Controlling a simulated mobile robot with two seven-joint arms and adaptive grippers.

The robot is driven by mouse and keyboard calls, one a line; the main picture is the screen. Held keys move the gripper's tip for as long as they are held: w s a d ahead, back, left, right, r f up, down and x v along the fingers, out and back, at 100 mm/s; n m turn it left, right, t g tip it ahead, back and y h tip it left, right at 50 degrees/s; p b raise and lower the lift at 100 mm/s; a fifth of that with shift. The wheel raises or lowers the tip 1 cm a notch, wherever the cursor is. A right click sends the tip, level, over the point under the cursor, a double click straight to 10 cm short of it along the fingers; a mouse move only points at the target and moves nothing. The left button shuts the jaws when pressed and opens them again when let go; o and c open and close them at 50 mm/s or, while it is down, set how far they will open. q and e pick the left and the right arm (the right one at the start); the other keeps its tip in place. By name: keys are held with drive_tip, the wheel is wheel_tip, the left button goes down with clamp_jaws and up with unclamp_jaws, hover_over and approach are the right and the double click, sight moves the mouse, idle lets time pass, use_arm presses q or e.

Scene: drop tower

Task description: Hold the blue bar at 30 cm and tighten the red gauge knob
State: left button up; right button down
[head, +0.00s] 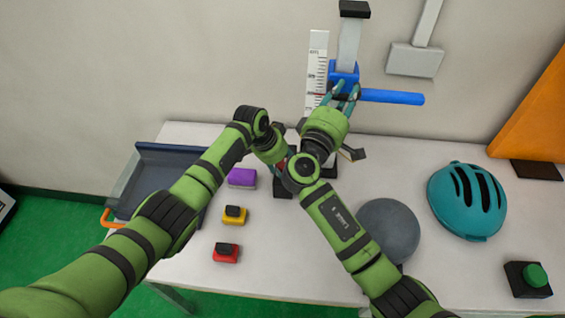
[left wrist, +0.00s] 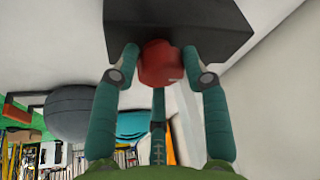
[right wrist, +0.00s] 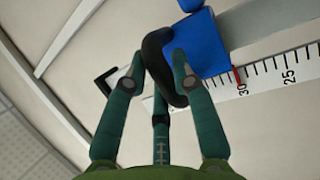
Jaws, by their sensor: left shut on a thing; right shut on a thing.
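The blue bar (head: 392,97) sticks out to the right from a blue block (head: 343,72) on the upright post. My right gripper (head: 347,90) is shut on a black grip (right wrist: 158,65) beside the blue block in the right wrist view. The scale (right wrist: 275,84) shows a red mark at 30, close to the blue block's edge. The red gauge knob (left wrist: 160,64) sits on a dark block (left wrist: 180,25) in the left wrist view. My left gripper (left wrist: 162,76) is shut on the knob, one finger on each side. In the head view its fingertips are largely hidden.
On the white table (head: 300,270) stand a grey tray (head: 170,151), purple (head: 242,178), yellow (head: 234,215) and red (head: 226,252) blocks, a grey dome (head: 388,228), a teal helmet (head: 467,200) and a green button (head: 535,275). My two arms are close together at the tower.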

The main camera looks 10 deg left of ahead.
use_arm(q)
drive_tip(key=m, duration=0.1)
drive_tip(key=m+g, duration=0.1)
drive_tip(key=m, duration=0.1)
drive_tip(key=m+h, duration=0.1)
drive_tip(key=shift+w+d+r+m, duration=0.1)
drive_tip(key=shift+w+r+m, duration=0.15)
drive_tip(key=shift+w+m, duration=0.15)
drive_tip(key=shift+g, duration=0.3)
drive_tip(key=shift+s+d, duration=0.1)
drive_tip(key=shift+d, duration=0.05)
drive_tip(key=o, duration=1.1)
drive_tip(key=shift+v, duration=0.85)
drive_tip(key=v, duration=1)
drive_tip(key=shift+r, duration=0.1)
